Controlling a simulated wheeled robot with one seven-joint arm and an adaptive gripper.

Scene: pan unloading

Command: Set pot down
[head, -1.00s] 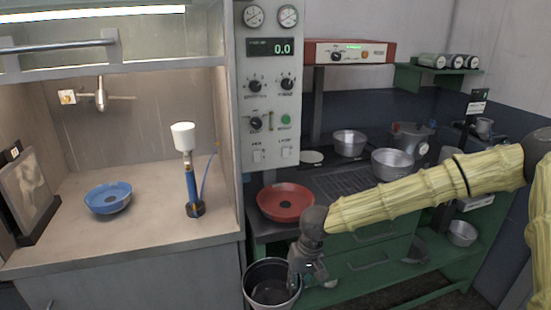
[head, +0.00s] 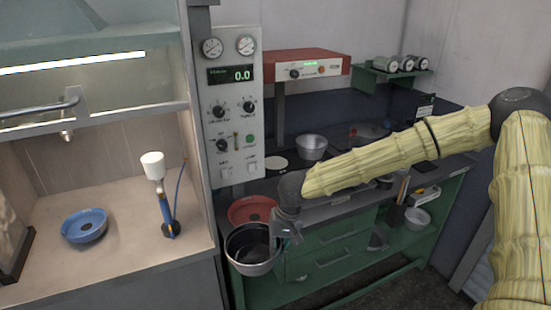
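A metal pot (head: 257,268) with a dark inside hangs in front of the green bench (head: 313,242), just nearer than the red pan (head: 240,206). It is roughly upright. My gripper (head: 279,241) is at the pot's right rim and appears shut on it; the fingertips are partly lost against the pot. The pot overlaps the near edge of the red pan in the picture. I cannot tell if they touch.
A silver pot (head: 311,147) and a pale disc (head: 276,163) are on the bench farther back. A blue pan (head: 84,226) and a white-topped burner (head: 165,205) are on the left counter. A control panel (head: 231,115) rises between. My arm hides part of the bench.

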